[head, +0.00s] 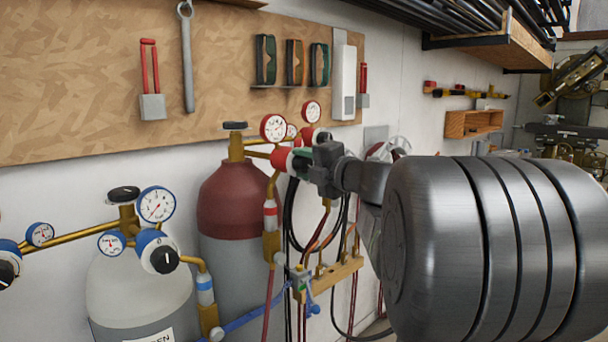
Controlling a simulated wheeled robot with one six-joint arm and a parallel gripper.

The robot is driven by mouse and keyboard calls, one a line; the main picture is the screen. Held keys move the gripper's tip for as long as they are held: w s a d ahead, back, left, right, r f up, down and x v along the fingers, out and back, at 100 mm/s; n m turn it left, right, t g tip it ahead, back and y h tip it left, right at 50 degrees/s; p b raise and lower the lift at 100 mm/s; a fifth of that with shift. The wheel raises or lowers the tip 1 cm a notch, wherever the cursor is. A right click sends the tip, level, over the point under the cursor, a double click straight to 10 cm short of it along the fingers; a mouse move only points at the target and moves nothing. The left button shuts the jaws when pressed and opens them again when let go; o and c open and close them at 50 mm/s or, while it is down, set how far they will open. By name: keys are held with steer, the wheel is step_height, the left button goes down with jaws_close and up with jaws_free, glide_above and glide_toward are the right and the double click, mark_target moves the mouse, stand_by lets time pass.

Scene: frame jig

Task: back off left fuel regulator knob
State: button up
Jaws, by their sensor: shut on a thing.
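The left fuel regulator sits on the dark red cylinder (232,203) and has a red body (279,158) with a pale ring. Its knob (296,162) faces right and is mostly hidden by my gripper (304,164). My gripper reaches in from the right and is shut on the knob. A red-rimmed gauge (273,127) stands just above the regulator body. How far the knob is turned cannot be seen.
A second red-rimmed gauge (311,111) is close behind my gripper. Hoses and a brass manifold (335,277) hang below. A grey cylinder with a blue regulator (152,243) stands at left. A tool board (90,75) is on the wall.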

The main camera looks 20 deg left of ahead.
steer(key=n+b, duration=0.1)
steer(key=n, duration=0.1)
steer(key=n+b, duration=0.3)
steer(key=shift+f+n, duration=0.25)
steer(key=shift+n, duration=0.05)
steer(key=n+b, duration=0.4)
steer(key=n, duration=0.1)
steer(key=n+b, duration=0.4)
steer(key=n, duration=0.2)
steer(key=shift+n+b, duration=0.4)
steer(key=n+b, duration=0.3)
steer(key=n, duration=0.1)
steer(key=shift+r+n, duration=0.1)
steer(key=shift+n, duration=0.6)
steer(key=o, duration=1)
steer(key=shift+r, duration=0.1)
